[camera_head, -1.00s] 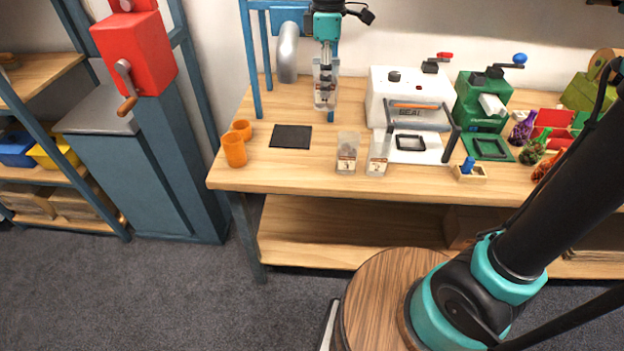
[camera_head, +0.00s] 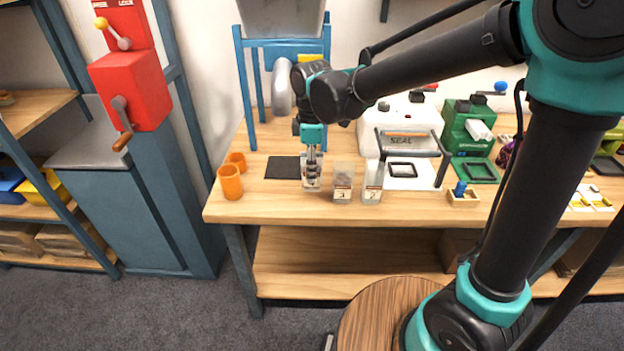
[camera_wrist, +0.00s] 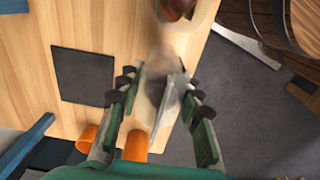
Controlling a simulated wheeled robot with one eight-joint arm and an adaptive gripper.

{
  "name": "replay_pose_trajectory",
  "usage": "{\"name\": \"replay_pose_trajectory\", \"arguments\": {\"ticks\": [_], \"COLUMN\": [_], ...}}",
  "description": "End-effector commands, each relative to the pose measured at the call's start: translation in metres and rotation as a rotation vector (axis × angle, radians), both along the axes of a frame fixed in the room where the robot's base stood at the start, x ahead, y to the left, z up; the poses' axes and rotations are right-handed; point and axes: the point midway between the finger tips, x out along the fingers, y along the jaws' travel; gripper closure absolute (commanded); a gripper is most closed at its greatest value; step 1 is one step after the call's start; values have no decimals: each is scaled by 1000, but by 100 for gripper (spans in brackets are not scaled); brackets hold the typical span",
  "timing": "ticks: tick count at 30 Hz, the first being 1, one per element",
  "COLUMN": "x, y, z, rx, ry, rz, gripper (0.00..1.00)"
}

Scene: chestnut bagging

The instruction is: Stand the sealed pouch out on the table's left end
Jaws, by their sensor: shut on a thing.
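My gripper (camera_head: 313,158) is shut on a clear pouch (camera_head: 311,182), which hangs upright below the fingers at the right edge of the black mat (camera_head: 281,167). I cannot tell whether its base touches the table. In the wrist view the pale pouch (camera_wrist: 160,108) is between the fingers, and the black mat (camera_wrist: 83,75) lies to its left. Two more labelled pouches, one (camera_head: 343,188) and another (camera_head: 373,190), stand just right of it on the table (camera_head: 262,208). Whether the held pouch's top is sealed is hidden by the fingers.
Orange cups, a front one (camera_head: 230,183) and a rear one (camera_head: 237,161), stand at the table's left end. A blue frame (camera_head: 250,90) rises behind the mat. The white sealer (camera_head: 410,125) and green machine (camera_head: 468,130) stand to the right. Bare wood lies in front of the mat.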

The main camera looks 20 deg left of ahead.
Motion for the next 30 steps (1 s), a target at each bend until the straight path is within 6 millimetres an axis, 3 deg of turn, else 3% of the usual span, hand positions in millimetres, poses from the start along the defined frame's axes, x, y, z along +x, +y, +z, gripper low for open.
{"name": "replay_pose_trajectory", "arguments": {"ticks": [10,23,24,28,30], "x": [0,0,0,0,0], "y": [0,0,0,0,0], "z": [-37,-44,-43,-43,-43], "rx": [0,0,0,0,0], "ry": [0,0,0,0,0], "rz": [0,0,0,0,0], "gripper": [96,96,60,44,44]}}
